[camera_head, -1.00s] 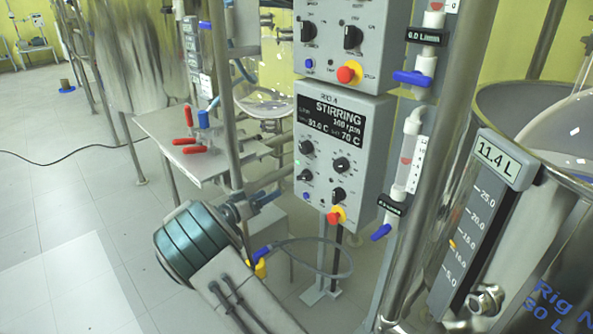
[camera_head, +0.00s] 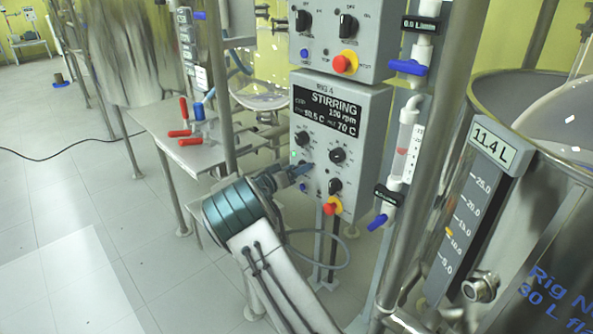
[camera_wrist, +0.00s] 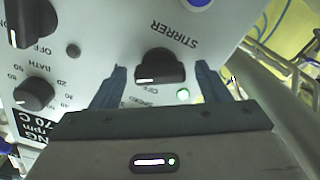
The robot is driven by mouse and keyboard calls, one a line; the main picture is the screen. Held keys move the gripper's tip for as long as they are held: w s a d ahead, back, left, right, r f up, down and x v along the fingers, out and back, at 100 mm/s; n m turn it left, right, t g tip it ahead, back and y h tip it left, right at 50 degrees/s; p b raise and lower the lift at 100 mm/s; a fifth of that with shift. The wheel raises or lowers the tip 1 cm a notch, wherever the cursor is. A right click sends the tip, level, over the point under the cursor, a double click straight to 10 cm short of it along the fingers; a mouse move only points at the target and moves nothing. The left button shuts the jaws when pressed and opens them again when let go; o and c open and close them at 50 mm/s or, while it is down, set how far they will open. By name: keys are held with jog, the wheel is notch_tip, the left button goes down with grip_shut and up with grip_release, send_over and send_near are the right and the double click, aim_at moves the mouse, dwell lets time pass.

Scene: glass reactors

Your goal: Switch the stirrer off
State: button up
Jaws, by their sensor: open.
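The grey Rig 4 control box (camera_head: 355,175) has a black display (camera_head: 328,112) reading "STIRRING". In the wrist view, the black stirrer knob (camera_wrist: 160,66) lies between the fingers of my gripper (camera_wrist: 159,72), with the upside-down label "STIRRER" beyond it. A green light (camera_wrist: 183,95) glows beside the knob. The fingers are open, one on each side of the knob, with visible gaps to it. In the head view, my gripper (camera_head: 301,170) is at the lower left of the panel and hides this knob.
A second control box (camera_head: 335,40) is above. A steel post (camera_head: 440,150) and valve pipe stand right. Open floor (camera_head: 80,190) lies left.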

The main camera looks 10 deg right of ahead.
jog(key=shift+c, duration=0.3)
jog(key=c, duration=0.9)
jog(key=shift+c, duration=0.2)
jog(key=shift+o, duration=0.2)
jog(key=shift+w+n+b, duration=0.1)
jog(key=shift+n+b, duration=0.5)
jog(key=shift+n, duration=5.3)
